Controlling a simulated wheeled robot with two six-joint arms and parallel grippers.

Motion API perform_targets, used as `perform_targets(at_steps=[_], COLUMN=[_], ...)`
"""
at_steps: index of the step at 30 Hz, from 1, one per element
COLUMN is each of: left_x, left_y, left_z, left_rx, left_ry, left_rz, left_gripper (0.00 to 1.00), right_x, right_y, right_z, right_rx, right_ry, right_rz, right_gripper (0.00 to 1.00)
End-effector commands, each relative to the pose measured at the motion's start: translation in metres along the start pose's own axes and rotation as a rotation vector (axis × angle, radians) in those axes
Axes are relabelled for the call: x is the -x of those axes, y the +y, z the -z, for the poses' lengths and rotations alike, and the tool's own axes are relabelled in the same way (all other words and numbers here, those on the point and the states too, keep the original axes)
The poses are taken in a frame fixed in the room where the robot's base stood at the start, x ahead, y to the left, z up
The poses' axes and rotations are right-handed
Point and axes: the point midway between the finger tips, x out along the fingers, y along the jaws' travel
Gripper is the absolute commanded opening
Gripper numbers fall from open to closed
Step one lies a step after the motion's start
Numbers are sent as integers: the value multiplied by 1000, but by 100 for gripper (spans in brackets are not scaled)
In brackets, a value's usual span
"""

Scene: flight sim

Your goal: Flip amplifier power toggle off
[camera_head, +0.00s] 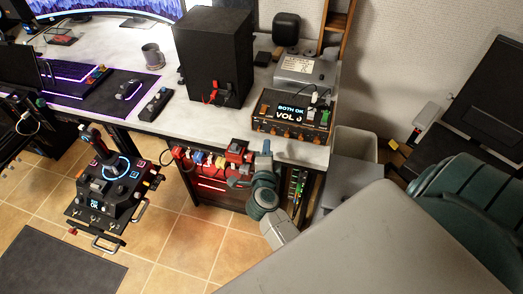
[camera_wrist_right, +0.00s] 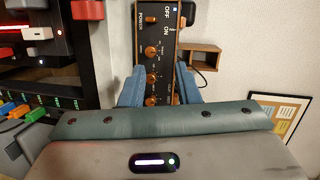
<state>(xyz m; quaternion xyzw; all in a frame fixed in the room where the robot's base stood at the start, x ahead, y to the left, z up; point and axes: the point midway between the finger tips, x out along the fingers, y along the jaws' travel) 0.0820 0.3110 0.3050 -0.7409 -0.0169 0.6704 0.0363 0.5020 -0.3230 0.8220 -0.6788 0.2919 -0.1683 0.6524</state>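The amplifier (camera_head: 291,115) is an orange-and-black box at the front right of the desk. Its display reads "BOTH OK" and "VOL 0". In the right wrist view its front panel (camera_wrist_right: 163,62) stands upright in the picture, with a column of orange knobs. An orange control (camera_wrist_right: 151,19) sits near the top, beside the labels POWER, OFF and ON; I cannot tell which way it is set. My right gripper (camera_head: 252,164) is below and in front of the amplifier. In the wrist view its blue fingers (camera_wrist_right: 160,78) are apart, with nothing held between them. My left gripper is not in view.
A black speaker box (camera_head: 214,55) stands left of the amplifier. A grey metal box (camera_head: 306,69) lies behind it. A control stand (camera_head: 110,190) is at left. A pale bin (camera_head: 356,146) is right of the desk.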

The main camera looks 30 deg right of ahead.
Motion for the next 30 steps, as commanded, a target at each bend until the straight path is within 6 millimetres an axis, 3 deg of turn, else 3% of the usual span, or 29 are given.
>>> perform_targets(at_steps=[26,30], left_x=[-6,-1], left_y=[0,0], left_z=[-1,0], left_rx=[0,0], left_ry=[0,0], left_rz=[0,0], left_gripper=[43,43], right_x=[9,-20], right_y=[32,24], right_z=[-22,-25], right_rx=[1472,1488], right_ry=[44,49], right_rz=[197,205], right_gripper=[29,29])
